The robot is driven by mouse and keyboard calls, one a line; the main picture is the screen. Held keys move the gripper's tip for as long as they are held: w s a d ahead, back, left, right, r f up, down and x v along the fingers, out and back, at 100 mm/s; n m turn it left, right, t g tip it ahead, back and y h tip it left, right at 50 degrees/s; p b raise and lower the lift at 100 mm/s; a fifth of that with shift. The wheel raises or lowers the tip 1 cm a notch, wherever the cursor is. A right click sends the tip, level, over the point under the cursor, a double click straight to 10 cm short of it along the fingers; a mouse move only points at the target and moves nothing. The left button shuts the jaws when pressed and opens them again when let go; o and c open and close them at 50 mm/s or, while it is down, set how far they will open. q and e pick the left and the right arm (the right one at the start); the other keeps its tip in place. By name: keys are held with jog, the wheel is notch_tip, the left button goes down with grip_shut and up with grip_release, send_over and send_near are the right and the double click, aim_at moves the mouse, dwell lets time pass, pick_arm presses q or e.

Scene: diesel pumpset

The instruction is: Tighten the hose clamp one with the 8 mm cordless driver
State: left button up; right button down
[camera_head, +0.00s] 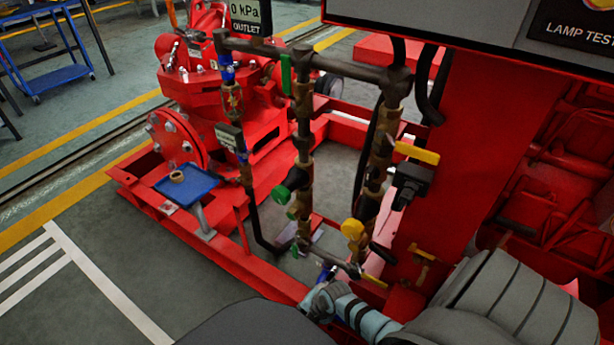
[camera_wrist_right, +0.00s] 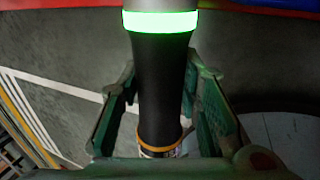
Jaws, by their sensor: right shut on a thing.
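The cordless driver (camera_wrist_right: 162,75) shows in the right wrist view as a black cylinder with a glowing green ring and a lighter grey part beyond it. My right gripper (camera_wrist_right: 163,105) has its green fingers on both sides of the driver's black body and is shut on it. In the head view my right arm comes in from the lower right and its wrist is low among the pipes; the fingers and driver cannot be made out clearly there. Hose clamp one cannot be picked out. The driver's working end is out of the wrist view. My left gripper is not in view.
The red pumpset frame (camera_head: 240,262) surrounds the work area. Upright pipes with valves (camera_head: 303,130), a black hose (camera_head: 253,212) and a yellow-handled valve (camera_head: 415,152) stand close by. A blue tray (camera_head: 200,190) holds a small ring. Open floor lies at left.

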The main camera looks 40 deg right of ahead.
aim_at(299, 328)
jog(key=shift+s+a+p, duration=0.25)
jog(key=shift+a, duration=0.55)
jog(key=shift+s+a+p, duration=0.2)
jog(key=shift+a, duration=0.65)
jog(key=shift+s+a+p, duration=0.25)
jog(key=shift+a, duration=0.55)
